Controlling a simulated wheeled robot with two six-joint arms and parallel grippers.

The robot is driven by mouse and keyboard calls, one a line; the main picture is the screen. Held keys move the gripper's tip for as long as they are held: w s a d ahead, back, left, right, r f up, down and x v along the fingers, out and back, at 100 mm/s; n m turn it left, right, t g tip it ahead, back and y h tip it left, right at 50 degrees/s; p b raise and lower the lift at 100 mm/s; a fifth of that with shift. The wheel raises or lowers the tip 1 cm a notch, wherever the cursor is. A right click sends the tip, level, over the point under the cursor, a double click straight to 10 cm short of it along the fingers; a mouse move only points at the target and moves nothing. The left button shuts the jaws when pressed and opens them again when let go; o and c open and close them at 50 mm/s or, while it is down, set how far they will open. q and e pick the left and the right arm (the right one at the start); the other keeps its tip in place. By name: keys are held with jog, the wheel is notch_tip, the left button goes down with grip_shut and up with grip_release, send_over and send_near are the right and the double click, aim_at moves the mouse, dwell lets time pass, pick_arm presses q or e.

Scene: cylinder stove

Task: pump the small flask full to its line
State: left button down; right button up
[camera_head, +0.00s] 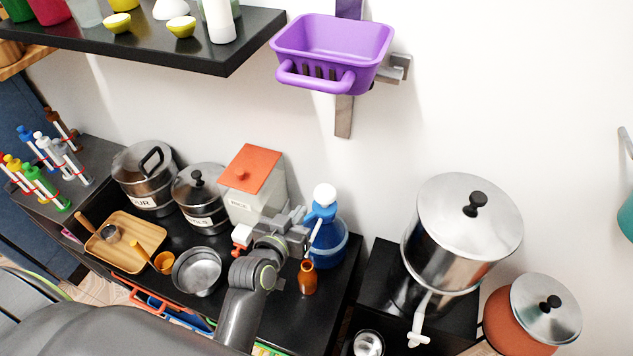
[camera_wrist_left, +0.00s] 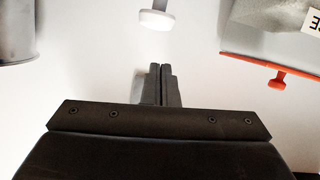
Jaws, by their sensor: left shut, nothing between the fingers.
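The small flask (camera_head: 307,278) is an amber-brown bottle standing upright on the black counter, in front of a blue water jug (camera_head: 330,248). Its line and fill level are too small to tell. The jug carries a blue pump with a white round top (camera_head: 324,194). A thin pale spout (camera_head: 315,232) slants down on the pump's left side, above the flask. My left gripper (camera_head: 300,216) is close to the pump's left side, below its white top. In the left wrist view its fingers (camera_wrist_left: 161,84) are shut together and empty. My right gripper is out of view.
A bin with an orange lid (camera_head: 253,168) stands left of the jug. A metal bowl (camera_head: 197,271), a wooden tray (camera_head: 126,240) and lidded pots (camera_head: 201,197) fill the left counter. A large steel urn (camera_head: 462,235) stands right. A purple basket (camera_head: 332,45) hangs above.

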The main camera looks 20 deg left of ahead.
pick_arm(q)
jog(key=r, duration=0.1)
jog(key=w+r, duration=0.1)
jog(key=shift+d+r+t, duration=0.15)
jog(key=shift+r+t, duration=0.2)
jog(key=shift+t, duration=0.05)
jog(key=shift+s, duration=0.1)
jog(key=b, duration=0.4)
send_over(319, 198)
jog(key=f, duration=0.2)
jog(key=shift+a+f, duration=0.25)
jog(key=shift+f, duration=0.1)
jog(key=shift+d+f+b, duration=0.1)
jog(key=shift+f+b, duration=0.8)
jog(key=shift+f, duration=0.05)
jog(key=shift+d+f+b, duration=0.1)
jog(key=shift+f+b, duration=0.45)
jog(key=shift+b, duration=0.1)
jog(key=shift+f+b, duration=0.3)
jog(key=shift+b, duration=0.05)
